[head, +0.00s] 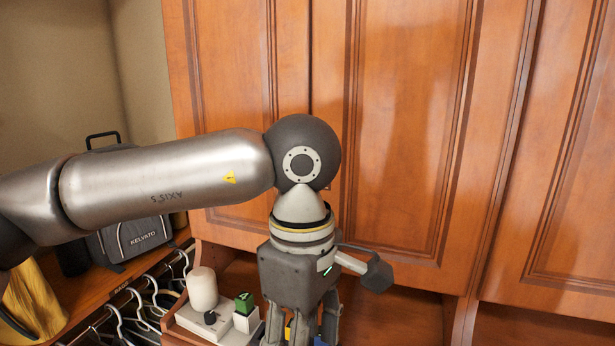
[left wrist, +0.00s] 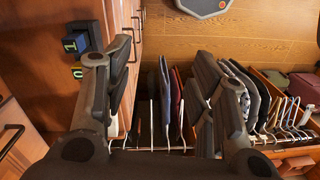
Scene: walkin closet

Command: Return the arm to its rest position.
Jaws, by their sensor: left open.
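My left arm reaches in from the left across the head view, in front of the wooden cabinet doors. My left gripper (head: 302,330) hangs down from it at the bottom middle, its fingertips cut off by the frame edge. In the left wrist view the two fingers of the left gripper (left wrist: 165,80) stand wide apart, with nothing held between them. Hanging clothes (left wrist: 170,105) show beyond the gap. My right gripper is not in view.
Wooden cabinet doors (head: 410,120) stand close behind the arm. A shelf holds a white rounded object (head: 202,288) and a green-topped item (head: 244,302) beside the gripper. A grey bag (head: 130,240) and hangers (head: 145,310) are at left. Number blocks (left wrist: 75,43) show in the wrist view.

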